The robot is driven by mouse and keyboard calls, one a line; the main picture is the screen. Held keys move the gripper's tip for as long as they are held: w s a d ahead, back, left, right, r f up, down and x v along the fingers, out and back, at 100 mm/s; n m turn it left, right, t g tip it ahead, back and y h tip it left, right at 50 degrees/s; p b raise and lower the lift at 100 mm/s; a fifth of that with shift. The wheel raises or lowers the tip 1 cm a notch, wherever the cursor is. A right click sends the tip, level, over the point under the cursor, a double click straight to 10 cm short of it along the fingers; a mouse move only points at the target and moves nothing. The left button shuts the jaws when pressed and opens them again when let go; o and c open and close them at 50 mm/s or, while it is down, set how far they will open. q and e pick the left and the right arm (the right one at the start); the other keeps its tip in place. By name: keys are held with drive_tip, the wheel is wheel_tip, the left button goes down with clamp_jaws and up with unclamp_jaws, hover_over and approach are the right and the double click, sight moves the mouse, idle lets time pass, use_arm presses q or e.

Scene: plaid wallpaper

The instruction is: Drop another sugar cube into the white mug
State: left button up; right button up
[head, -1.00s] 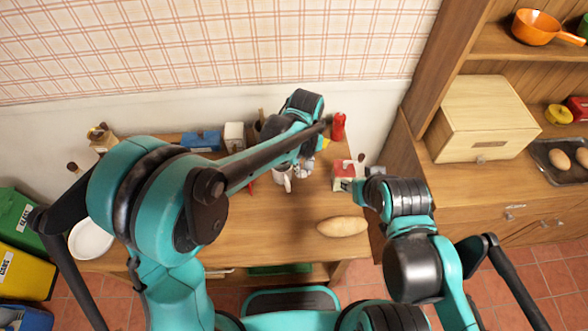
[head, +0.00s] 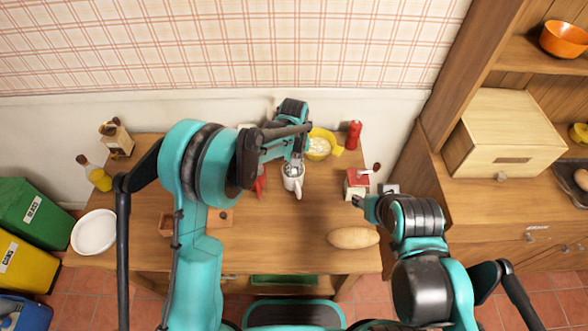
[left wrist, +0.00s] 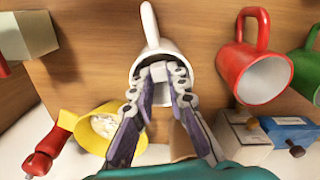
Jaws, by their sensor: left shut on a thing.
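The white mug (head: 291,184) stands upright on the wooden table, its handle toward me. It also shows in the left wrist view (left wrist: 196,52), with its handle at the top. My left gripper (head: 293,165) is at the mug's mouth. In the left wrist view its fingertips (left wrist: 158,80) are shut on a small white sugar cube (left wrist: 158,70) over the mug's opening. The yellow bowl (head: 335,136) holds several white sugar cubes and sits behind the mug to the right. My right gripper (head: 358,201) is beside a red-and-white box; its fingers are too small to read.
A red mug (left wrist: 265,75) stands near the white mug. A red grinder (head: 354,135), the red-and-white box (head: 354,184) and a loaf-like item (head: 353,237) are on the right. A white plate (head: 94,231) is at far left. The table's front middle is clear.

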use_arm(q)
drive_tip(key=shift+f, duration=0.1)
drive_tip(key=shift+f+b, duration=0.5)
drive_tip(key=shift+f, duration=0.15)
drive_tip(key=o, duration=0.4)
drive_tip(key=shift+r, duration=0.1)
